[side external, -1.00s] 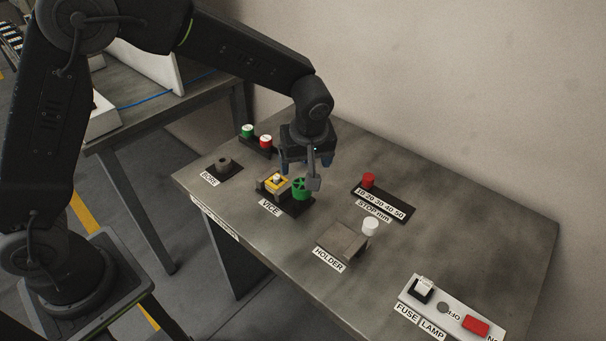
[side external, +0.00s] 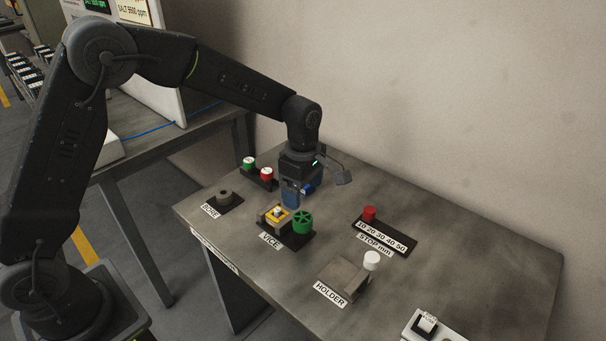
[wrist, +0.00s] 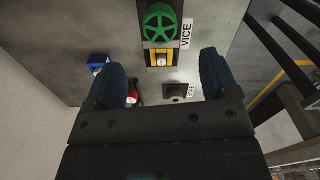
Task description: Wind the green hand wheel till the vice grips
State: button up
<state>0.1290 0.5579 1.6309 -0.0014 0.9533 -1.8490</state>
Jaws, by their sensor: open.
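The green hand wheel (side external: 303,223) stands at the right end of the vice's dark base. It also shows at the top of the wrist view (wrist: 160,22). The vice (side external: 272,216) has yellow-marked jaws around a small pale-topped piece (side external: 278,212); whether they touch it I cannot tell. In the wrist view the vice (wrist: 149,59) lies just below the wheel. My gripper (side external: 298,192) points down above and behind the vice, apart from the wheel. Its two blue fingers are spread with nothing between them in the wrist view (wrist: 160,78).
The BORE block (side external: 225,196) is left of the vice. Green (side external: 249,163) and red (side external: 267,174) buttons stand behind it. The STOP strip (side external: 385,236) with a red knob and the HOLDER block (side external: 343,277) with a white knob are to the right. Bare tabletop lies between them.

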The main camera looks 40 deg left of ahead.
aim_at(303, 217)
notch_tip(303, 217, down, 9)
jog(key=shift+f, duration=0.1)
dwell(0.3)
jog(key=c, duration=1)
jog(key=m, duration=0.3)
jog(key=shift+m, duration=0.4)
jog(key=m, duration=0.3)
jog(key=shift+m, duration=0.4)
